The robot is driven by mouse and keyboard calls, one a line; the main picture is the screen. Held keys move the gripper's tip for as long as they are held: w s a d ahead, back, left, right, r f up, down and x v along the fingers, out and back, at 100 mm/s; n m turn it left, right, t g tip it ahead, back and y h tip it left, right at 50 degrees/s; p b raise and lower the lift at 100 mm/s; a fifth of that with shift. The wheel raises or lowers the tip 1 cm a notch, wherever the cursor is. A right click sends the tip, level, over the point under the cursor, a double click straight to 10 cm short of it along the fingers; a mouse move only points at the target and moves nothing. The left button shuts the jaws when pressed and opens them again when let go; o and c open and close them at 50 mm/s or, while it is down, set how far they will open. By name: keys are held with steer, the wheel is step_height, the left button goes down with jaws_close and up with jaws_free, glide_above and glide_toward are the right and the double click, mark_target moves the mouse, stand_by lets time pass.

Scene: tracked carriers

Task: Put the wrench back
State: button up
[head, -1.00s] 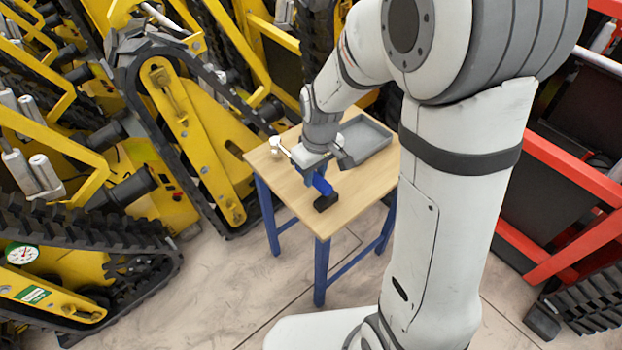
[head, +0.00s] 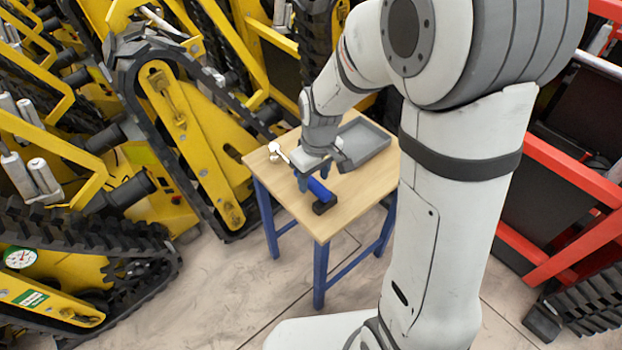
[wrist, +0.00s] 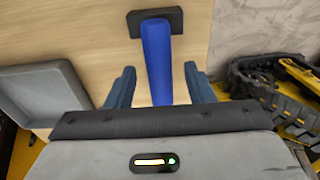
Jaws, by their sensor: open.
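The wrench has a blue handle (head: 319,191) and what looks like its pale metal head (head: 274,150) beyond my gripper; the middle is hidden under the gripper. The end of the blue handle (wrist: 157,60) lies over a black block (wrist: 155,22) in the wrist view. The black block also shows on the wooden table (head: 345,203) in the head view. My gripper (wrist: 160,88) is open. Its two blue-grey fingers stand on either side of the handle, with a visible gap on each side. I cannot tell how high the fingertips are above the table.
A grey shallow tray (head: 366,141) sits at the table's back right and shows at left in the wrist view (wrist: 42,92). Yellow tracked carriers (head: 180,130) crowd close to the table's left and back. A red frame (head: 560,250) stands to the right.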

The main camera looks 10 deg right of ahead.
step_height(320, 180, up, 10)
steer(key=p, duration=0.3)
steer(key=s+d+r+m, duration=0.1)
steer(key=s+d+m, duration=0.2)
steer(key=s, duration=0.4)
steer(key=s+d+r+m, duration=0.2)
steer(key=s+d+m, duration=0.1)
steer(key=s+d, duration=0.2)
steer(key=s, duration=0.2)
steer(key=shift+s+d+m+t+h, duration=0.25)
steer(key=shift+s+m+t+h, duration=0.05)
steer(key=shift+s+m+t, duration=0.1)
steer(key=shift+r, duration=0.15)
step_height(320, 180, up, 22)
steer(key=t+p, duration=0.1)
steer(key=p, duration=1.8)
steer(key=shift+f, duration=0.2)
